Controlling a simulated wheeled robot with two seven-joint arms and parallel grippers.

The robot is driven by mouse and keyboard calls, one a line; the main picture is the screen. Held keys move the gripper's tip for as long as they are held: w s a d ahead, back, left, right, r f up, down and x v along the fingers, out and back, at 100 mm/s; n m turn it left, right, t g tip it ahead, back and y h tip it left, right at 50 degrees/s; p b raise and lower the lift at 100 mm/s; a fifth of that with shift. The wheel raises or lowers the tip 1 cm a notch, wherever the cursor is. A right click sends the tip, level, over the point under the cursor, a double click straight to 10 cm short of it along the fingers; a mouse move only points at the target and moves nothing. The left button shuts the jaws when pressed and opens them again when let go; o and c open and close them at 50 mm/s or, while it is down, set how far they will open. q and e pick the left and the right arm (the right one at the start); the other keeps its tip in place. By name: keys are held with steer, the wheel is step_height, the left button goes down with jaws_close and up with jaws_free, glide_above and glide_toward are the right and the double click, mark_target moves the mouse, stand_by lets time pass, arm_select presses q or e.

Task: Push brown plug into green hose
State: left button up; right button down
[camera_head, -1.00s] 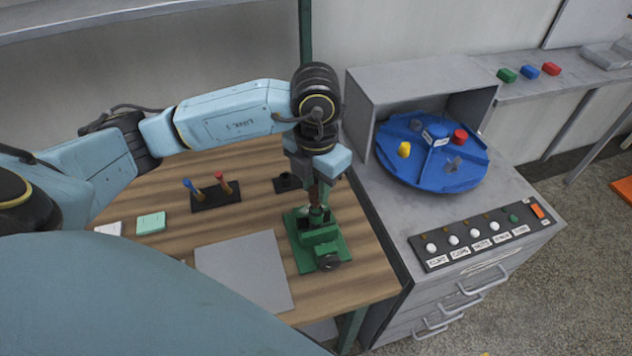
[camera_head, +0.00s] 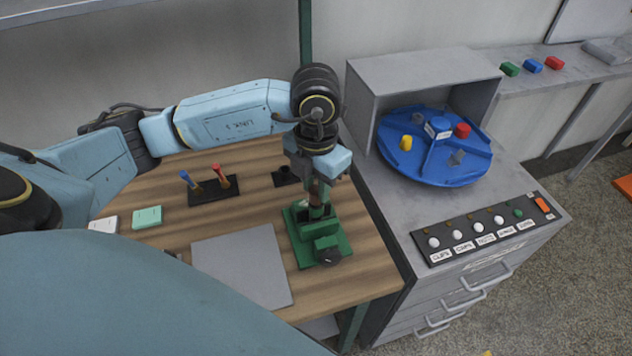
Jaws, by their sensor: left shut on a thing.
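My left gripper (camera_head: 319,182) points down above the green vise (camera_head: 320,243) near the right edge of the wooden table. It is shut on the brown plug (camera_head: 317,193), which is small, upright and partly covered by the fingers. A short green hose (camera_head: 316,211) appears to stand upright in the vise, directly below the plug. The plug's lower end is at or very close to the hose's top; I cannot tell whether it is inside. My right gripper is not in view.
A black rack (camera_head: 214,191) with blue and red tools and a small black holder (camera_head: 287,177) stand behind. A grey mat (camera_head: 241,268) lies left of the vise. Right of the table is a grey cabinet with a blue turntable (camera_head: 433,165) and a button panel (camera_head: 481,231).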

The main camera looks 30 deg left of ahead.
mark_target(315, 190)
arm_select(q)
steer(key=shift+f, duration=0.25)
steer(key=o, duration=1)
steer(key=shift+o, duration=0.2)
steer(key=shift+r, duration=0.1)
step_height(315, 190, up, 13)
steer(key=shift+p, duration=0.3)
